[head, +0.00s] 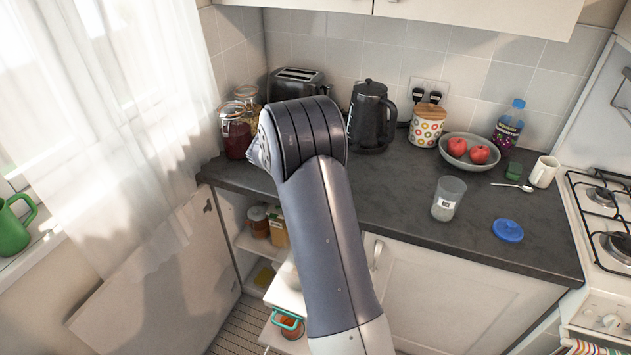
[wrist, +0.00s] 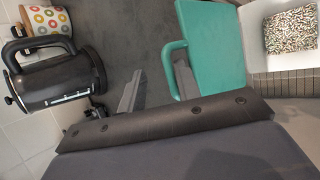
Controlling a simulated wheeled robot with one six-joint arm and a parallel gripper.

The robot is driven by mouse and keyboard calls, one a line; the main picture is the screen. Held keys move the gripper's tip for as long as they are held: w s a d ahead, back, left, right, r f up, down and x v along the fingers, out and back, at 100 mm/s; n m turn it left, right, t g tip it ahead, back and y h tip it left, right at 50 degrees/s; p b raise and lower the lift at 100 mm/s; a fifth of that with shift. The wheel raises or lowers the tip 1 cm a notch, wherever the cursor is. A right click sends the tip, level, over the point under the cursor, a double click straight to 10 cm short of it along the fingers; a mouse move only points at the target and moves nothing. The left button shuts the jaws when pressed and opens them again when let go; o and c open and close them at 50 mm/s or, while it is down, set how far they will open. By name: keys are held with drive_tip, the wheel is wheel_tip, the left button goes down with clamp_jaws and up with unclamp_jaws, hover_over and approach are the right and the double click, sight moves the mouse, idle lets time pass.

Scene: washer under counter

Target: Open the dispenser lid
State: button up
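The teal dispenser lid (wrist: 212,35) with its loop handle (wrist: 168,68) is in the upper middle of the wrist view. The white dispenser (wrist: 258,48) is to its right, its inside partly uncovered and showing multicoloured bits. My gripper (wrist: 158,62) is open. Its right finger appears within the handle loop and its left finger is outside, with the handle's bar between them. I cannot tell whether either finger touches it. In the head view my arm hides the gripper.
The dark counter (head: 400,195) carries a kettle (head: 371,116), toaster (head: 297,83), jars, fruit bowl (head: 469,150), clear cup (head: 448,198) and blue lid (head: 507,230). Open shelves below hold jars and a box (head: 278,226). A white cabinet door (head: 155,280) stands at left, the stove (head: 605,220) at right.

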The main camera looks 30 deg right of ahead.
drive_tip(key=b+v, duration=0.1)
drive_tip(key=v, duration=1)
drive_tip(key=shift+b, duration=0.4)
drive_tip(key=shift+s+d, duration=0.1)
drive_tip(key=shift+c, duration=0.3)
